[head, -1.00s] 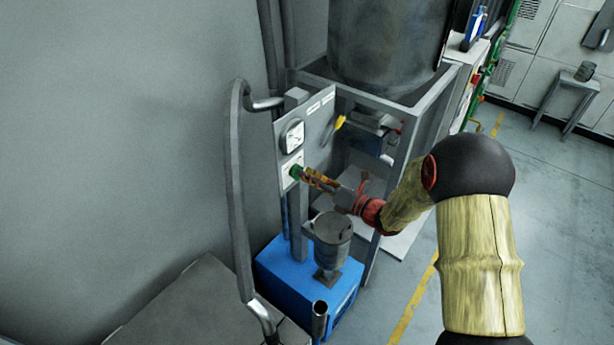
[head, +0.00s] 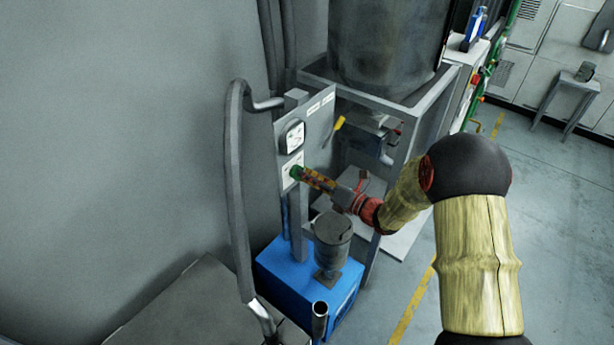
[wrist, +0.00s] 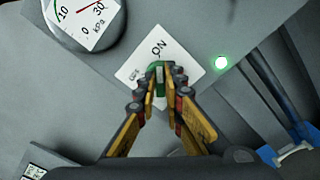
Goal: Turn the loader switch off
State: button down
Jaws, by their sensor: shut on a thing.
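The loader switch is a green knob (wrist: 159,68) on a white label plate (wrist: 190,62) with ON and OFF printed on it. In the wrist view the knob stands below the word ON, with OFF to its left. My gripper (wrist: 159,82) is shut on the knob, one fingertip on each side, hiding much of it. A round lamp (wrist: 221,62) right of the plate glows green. In the head view my gripper (head: 302,175) reaches the panel from the right, and the green knob (head: 295,171) shows at its tips.
A round kPa gauge (wrist: 85,18) sits beside the label plate. The grey panel (head: 318,125) stands over a blue base (head: 290,280) with a grey canister (head: 332,240) below my gripper. A bent grey pipe (head: 235,190) runs left; a yellow handle (head: 339,123) is behind the panel.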

dwell(0.4)
jog(key=n+b, duration=1.7)
jog(key=b, duration=0.2)
jog(key=shift+s+a+f+n, duration=0.2)
jog(key=shift+s+n, duration=0.1)
jog(key=shift+n, duration=0.1)
jog(key=shift+r, duration=0.1)
jog(key=c, duration=1.9)
grip_release()
jog(key=shift+r, duration=0.1)
